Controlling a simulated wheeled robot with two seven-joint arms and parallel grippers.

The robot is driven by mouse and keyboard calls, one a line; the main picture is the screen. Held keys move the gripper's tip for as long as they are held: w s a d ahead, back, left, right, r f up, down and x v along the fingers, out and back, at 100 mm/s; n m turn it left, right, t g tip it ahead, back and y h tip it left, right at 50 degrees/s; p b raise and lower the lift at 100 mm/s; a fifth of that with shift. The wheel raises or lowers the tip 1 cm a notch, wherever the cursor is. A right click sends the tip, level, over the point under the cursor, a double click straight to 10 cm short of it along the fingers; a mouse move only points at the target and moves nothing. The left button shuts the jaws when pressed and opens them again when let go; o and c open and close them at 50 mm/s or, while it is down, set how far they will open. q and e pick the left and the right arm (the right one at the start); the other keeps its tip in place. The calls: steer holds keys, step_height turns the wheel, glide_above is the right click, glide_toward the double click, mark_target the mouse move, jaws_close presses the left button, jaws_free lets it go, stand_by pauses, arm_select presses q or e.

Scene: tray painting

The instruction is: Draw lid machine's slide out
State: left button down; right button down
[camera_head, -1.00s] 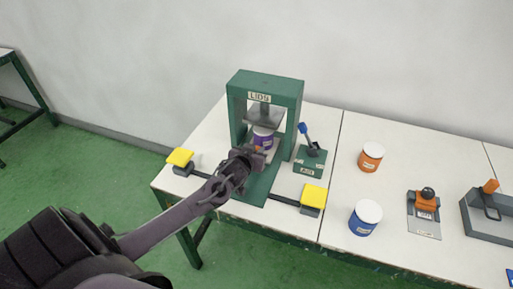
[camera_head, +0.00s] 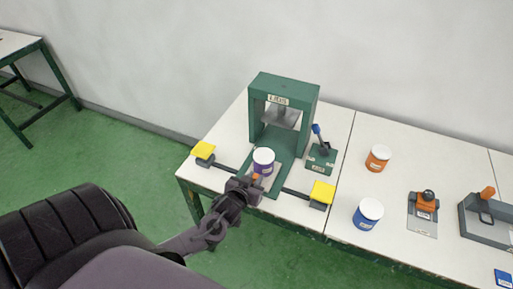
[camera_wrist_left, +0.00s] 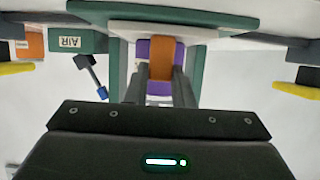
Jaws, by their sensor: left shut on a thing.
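The lid machine (camera_head: 308,93) is a green frame marked LIDS, with a grey press plate under its top. My left gripper (camera_head: 252,181) is at the slide's front edge, shut on the orange handle (camera_head: 256,177). In the left wrist view the orange handle (camera_wrist_left: 166,58) is between the fingers, with the purple can (camera_wrist_left: 143,50) behind it. My right gripper is not in view.
Yellow pads (camera_head: 204,150) and (camera_head: 322,192) flank the machine on a dark bar. An AIR box with a blue lever (camera_head: 320,157) stands at right. An orange can (camera_head: 378,158) and blue can (camera_head: 368,213) stand further right.

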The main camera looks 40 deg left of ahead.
arm_select(q)
steer(key=shift+s+f, duration=0.15)
steer(key=shift+f, duration=0.05)
steer(key=c, duration=1.6)
jaws_free()
steer(key=o, duration=0.4)
steer(key=shift+s+r, duration=0.15)
steer(key=shift+c, duration=0.2)
steer(key=v, duration=0.7)
steer(key=shift+s+r+b, duration=0.2)
steer(key=shift+s+b, duration=0.15)
steer(key=shift+b, duration=0.05)
steer(key=shift+d, duration=0.15)
